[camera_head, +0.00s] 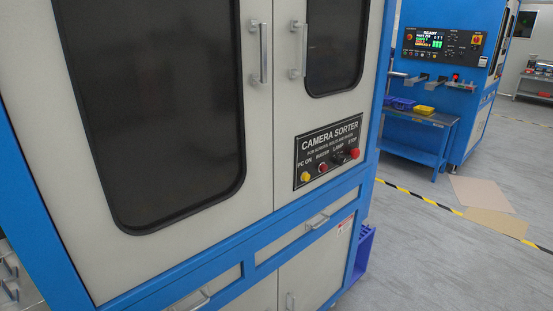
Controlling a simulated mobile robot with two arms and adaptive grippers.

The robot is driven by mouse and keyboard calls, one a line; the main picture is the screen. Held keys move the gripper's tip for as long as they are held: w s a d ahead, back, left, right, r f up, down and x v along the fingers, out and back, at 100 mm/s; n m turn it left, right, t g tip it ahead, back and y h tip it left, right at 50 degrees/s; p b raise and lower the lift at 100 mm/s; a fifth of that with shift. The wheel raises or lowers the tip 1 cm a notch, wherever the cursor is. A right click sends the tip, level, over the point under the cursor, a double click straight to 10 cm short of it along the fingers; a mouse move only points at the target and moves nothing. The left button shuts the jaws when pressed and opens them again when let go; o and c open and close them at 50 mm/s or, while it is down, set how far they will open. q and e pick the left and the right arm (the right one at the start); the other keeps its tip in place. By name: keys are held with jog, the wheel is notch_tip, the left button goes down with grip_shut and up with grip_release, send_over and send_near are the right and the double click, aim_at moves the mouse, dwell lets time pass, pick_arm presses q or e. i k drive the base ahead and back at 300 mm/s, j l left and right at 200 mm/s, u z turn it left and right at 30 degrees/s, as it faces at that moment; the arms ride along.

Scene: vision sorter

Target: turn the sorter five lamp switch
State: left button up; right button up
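The camera sorter (205,130) is a blue and cream cabinet that fills the left and middle of the head view. Its black control panel (314,150) is labelled CAMERA SORTER. The panel has a yellow knob (305,176) under PC ON, a small red button (322,167), a dark lamp switch (339,158) under LAMP, and a red stop button (354,153). The lamp switch is too small to tell its turn position. Neither of my grippers shows in this view.
The sorter has dark windows, door handles (263,52) and lower drawers. A purple crate (364,250) stands beside its right side. Another blue machine (440,60) and a blue table (412,140) with bins stand at the back right.

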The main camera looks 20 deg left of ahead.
aim_at(340, 161)
jog(key=i+l+u, duration=0.25)
jog(key=u, duration=0.15)
jog(key=i+l+u, duration=0.15)
jog(key=l+u, duration=0.2)
jog(key=i+l+u, duration=0.15)
jog(key=l+u, duration=0.25)
jog(key=i+l+u, duration=0.1)
jog(key=l+u, duration=0.65)
jog(key=i, duration=0.05)
